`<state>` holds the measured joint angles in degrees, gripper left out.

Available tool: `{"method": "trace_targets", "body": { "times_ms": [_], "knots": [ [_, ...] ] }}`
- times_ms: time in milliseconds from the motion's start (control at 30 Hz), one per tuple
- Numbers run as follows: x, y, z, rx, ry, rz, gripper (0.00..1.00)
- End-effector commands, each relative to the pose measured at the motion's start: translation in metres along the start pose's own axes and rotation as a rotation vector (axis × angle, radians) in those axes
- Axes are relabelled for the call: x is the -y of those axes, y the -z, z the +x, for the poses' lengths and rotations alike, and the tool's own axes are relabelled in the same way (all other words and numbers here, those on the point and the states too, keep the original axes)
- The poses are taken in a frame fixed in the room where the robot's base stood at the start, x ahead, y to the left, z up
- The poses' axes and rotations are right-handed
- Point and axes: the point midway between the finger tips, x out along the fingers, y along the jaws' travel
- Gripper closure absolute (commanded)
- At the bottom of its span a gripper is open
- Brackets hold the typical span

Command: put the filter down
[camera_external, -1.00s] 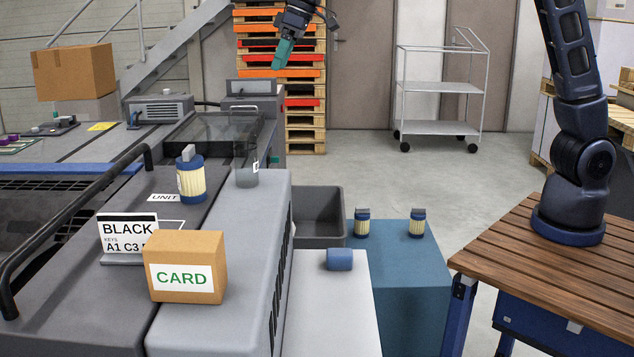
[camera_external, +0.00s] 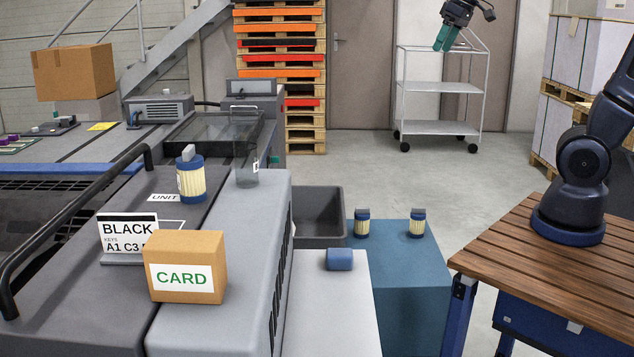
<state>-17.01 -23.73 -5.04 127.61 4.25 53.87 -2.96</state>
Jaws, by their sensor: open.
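One filter (camera_external: 191,183), blue-capped with cream pleats and a grey tab on top, stands upright on the dark machine top beside the UNIT label (camera_external: 166,198). Two smaller filters of the same kind, a left one (camera_external: 362,224) and a right one (camera_external: 417,225), stand on the teal block (camera_external: 412,275). My gripper (camera_external: 445,40), with green fingers, is open high at the top right, in front of the wire trolley. Nothing shows between its fingers, and it is well away from every filter.
A clear cylinder (camera_external: 246,166) stands right of the large filter. A CARD box (camera_external: 186,266) and a BLACK sign (camera_external: 130,236) are in front. A grey bin (camera_external: 320,235) lies behind a white cabinet (camera_external: 330,315) bearing a blue block (camera_external: 340,259). A wooden table (camera_external: 520,265) is at right.

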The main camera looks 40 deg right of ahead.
Motion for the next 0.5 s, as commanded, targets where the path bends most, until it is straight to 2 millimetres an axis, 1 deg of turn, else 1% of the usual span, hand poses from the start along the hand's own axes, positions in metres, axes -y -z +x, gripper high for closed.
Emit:
{"method": "trace_targets", "body": {
  "times_ms": [33, 167, 200, 300, 400, 500],
  "knots": [
    [-0.010, -0.019, -0.004, -0.006, -0.017, 0.023, 0.28],
    [-0.028, -0.067, -0.009, -0.013, -0.059, 0.073, 0.28],
    [-0.033, -0.082, -0.009, -0.015, -0.073, 0.089, 0.28],
    [-0.043, -0.116, -0.008, -0.018, -0.108, 0.125, 0.28],
    [-0.050, -0.144, -0.005, -0.021, -0.138, 0.156, 0.28],
    [-0.053, -0.164, -0.002, -0.021, -0.160, 0.177, 0.28]
  ]
}}
